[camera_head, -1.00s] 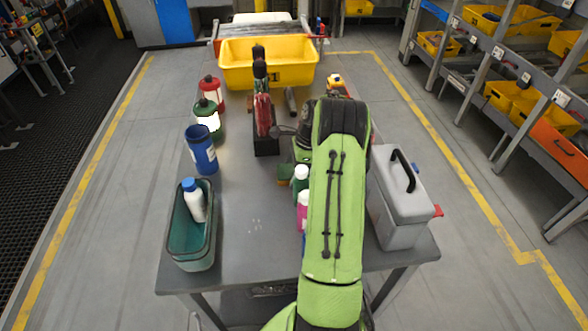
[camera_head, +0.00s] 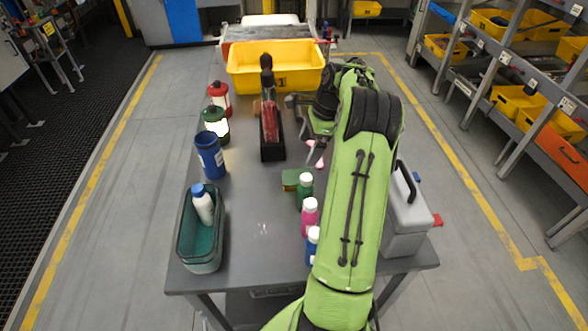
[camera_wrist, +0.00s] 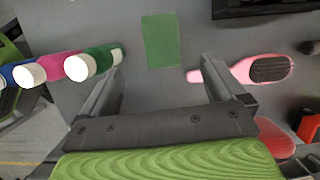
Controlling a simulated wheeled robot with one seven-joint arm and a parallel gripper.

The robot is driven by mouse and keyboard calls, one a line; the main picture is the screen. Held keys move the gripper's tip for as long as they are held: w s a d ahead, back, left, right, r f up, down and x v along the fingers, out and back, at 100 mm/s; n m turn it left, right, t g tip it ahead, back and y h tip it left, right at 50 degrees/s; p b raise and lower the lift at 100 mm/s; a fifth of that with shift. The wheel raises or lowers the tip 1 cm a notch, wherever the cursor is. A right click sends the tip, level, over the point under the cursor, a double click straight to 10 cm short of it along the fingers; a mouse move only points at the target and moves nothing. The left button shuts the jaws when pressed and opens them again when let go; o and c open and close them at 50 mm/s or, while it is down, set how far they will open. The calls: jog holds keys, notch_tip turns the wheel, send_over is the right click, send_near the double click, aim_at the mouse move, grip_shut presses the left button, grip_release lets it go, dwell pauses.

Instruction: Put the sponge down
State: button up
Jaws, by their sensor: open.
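The sponge (camera_head: 296,179) lies on the grey table (camera_head: 262,215), with its green top and a thin yellowish side showing. In the wrist view, the sponge (camera_wrist: 161,41) is a flat green rectangle ahead of my gripper (camera_wrist: 160,78). My gripper is open, with its two fingers wide apart and nothing between them. In the head view, my gripper (camera_head: 314,140) is beyond the sponge and partly hidden by my arm.
Green (camera_head: 305,192), pink (camera_head: 309,217) and blue (camera_head: 313,247) bottles stand close to the sponge. A pink-handled brush (camera_wrist: 258,69) lies by the right finger. A black holder (camera_head: 272,148), grey toolbox (camera_head: 405,225) and teal bin (camera_head: 200,264) are around.

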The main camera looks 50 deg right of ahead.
jog(key=a+r+n+h, duration=0.1)
jog(key=a+r+n, duration=0.5)
jog(key=a, duration=0.5)
jog(key=a+r+n+h, duration=0.1)
jog(key=a+r+n, duration=0.5)
jog(key=a, duration=0.5)
jog(key=s+a+n+t, duration=0.1)
jog(key=s+a+n, duration=0.5)
jog(key=s, duration=0.3)
jog(key=s+a+n+t, duration=0.2)
jog(key=s+a+n, duration=0.4)
jog(key=s+n, duration=0.1)
jog(key=shift+s+a+h, duration=0.25)
jog(key=shift+s+h, duration=0.05)
jog(key=shift+s, duration=0.6)
jog(key=shift+d+r, duration=0.1)
jog(key=shift+r, duration=0.05)
